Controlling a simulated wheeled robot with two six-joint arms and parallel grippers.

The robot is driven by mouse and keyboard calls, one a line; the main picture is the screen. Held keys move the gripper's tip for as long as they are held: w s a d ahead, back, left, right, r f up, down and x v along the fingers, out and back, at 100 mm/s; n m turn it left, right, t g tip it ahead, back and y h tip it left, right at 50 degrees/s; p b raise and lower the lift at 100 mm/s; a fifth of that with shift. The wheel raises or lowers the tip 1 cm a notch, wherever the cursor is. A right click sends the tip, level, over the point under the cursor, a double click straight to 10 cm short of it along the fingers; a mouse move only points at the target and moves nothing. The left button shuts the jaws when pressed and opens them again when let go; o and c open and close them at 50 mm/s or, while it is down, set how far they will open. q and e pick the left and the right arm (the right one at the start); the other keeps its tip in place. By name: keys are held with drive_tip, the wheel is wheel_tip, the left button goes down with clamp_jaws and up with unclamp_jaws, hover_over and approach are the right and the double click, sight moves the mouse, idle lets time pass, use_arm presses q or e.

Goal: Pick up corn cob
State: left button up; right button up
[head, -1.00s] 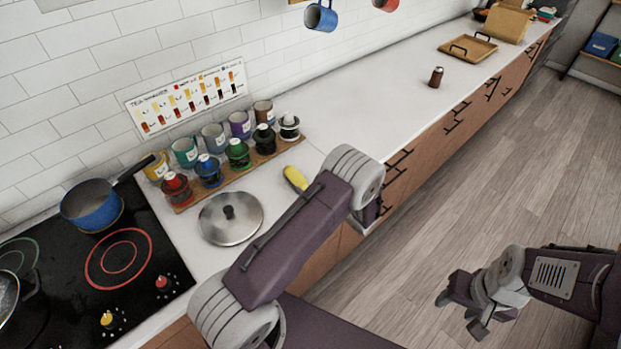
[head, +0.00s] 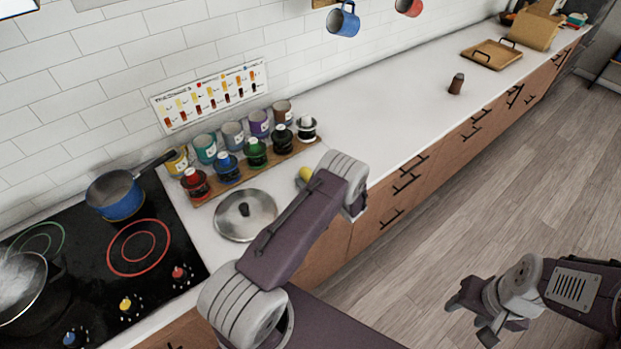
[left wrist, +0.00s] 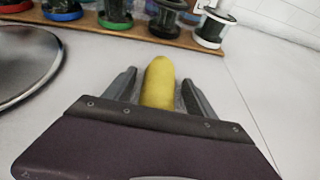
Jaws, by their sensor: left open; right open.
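The yellow corn cob (left wrist: 159,84) lies on the white counter. In the left wrist view it stands between the two open fingers of my left gripper (left wrist: 158,92), with a gap to each finger; its near end is hidden behind the gripper body. In the head view only the far tip of the corn cob (head: 305,173) shows, the rest being hidden by my left arm. My left gripper itself is hidden there behind the arm. My right gripper (head: 469,318) is open and empty, over the floor at the lower right.
A wooden rack (head: 290,151) with several bottles and mugs stands behind the corn cob. A steel lid (head: 262,205) lies left of it. The stove (head: 75,270) holds a blue pot (head: 118,200) and a pan. The counter to the right is mostly clear, with a brown shaker (head: 456,84).

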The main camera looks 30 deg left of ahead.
sight(310, 175)
use_arm(q)
drive_tip(key=shift+s, duration=0.1)
clamp_jaws()
drive_tip(key=shift+r, duration=0.1)
drive_tip(key=shift+r, duration=0.5)
wheel_tip(310, 175, up, 3)
drive_tip(key=shift+f+b, duration=0.1)
drive_tip(key=shift+b, duration=0.5)
drive_tip(key=s+d+r+b, duration=0.1)
drive_tip(key=d+r+b, duration=0.1)
drive_tip(key=d+r, duration=0.5)
drive_tip(key=shift+s+d, duration=0.4)
drive_tip(key=shift+d, duration=1.8)
